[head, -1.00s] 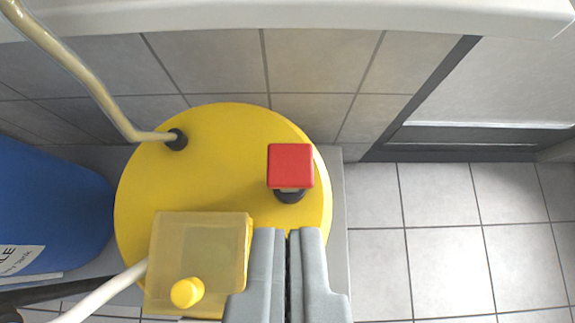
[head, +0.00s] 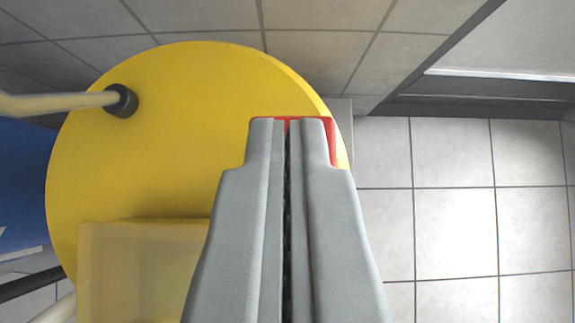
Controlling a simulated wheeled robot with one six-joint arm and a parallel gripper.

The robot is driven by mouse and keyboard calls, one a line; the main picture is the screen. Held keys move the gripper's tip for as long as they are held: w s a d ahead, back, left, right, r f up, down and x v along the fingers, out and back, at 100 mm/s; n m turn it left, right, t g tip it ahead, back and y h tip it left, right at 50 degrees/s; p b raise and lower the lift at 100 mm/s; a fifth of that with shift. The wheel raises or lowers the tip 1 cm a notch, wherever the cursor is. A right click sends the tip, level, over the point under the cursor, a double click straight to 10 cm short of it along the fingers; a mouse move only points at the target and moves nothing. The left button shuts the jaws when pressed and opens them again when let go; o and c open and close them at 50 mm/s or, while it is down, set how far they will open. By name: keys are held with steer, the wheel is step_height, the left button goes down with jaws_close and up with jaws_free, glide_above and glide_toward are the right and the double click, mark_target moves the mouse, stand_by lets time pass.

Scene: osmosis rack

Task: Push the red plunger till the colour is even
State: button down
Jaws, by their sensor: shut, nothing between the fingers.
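The red plunger (head: 331,133) sits near the right edge of the round yellow lid (head: 180,130). Only a thin red rim of its square top shows, behind and to the right of my fingertips. My gripper (head: 288,122) is shut and empty, with its tips over the plunger. The fingers hide most of the plunger and its stem. I cannot tell whether the tips touch it. No coloured liquid is visible in this view, so its evenness cannot be told.
A translucent yellow box (head: 140,265) stands on the lid at lower left. A cream pipe (head: 50,104) enters the lid at a black fitting (head: 121,100). A blue container (head: 22,185) is at the left edge. Tiled floor (head: 450,210) lies clear at right.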

steer(key=shift+f, duration=1)
steer(key=shift+f, duration=2.65)
steer(key=shift+s, duration=0.1)
steer(key=shift+r, duration=0.3)
step_height(320, 180, up, 4)
steer(key=shift+r, duration=0.15)
steer(key=v, duration=0.9)
steer(key=shift+s, duration=0.25)
steer(key=shift+r, duration=0.2)
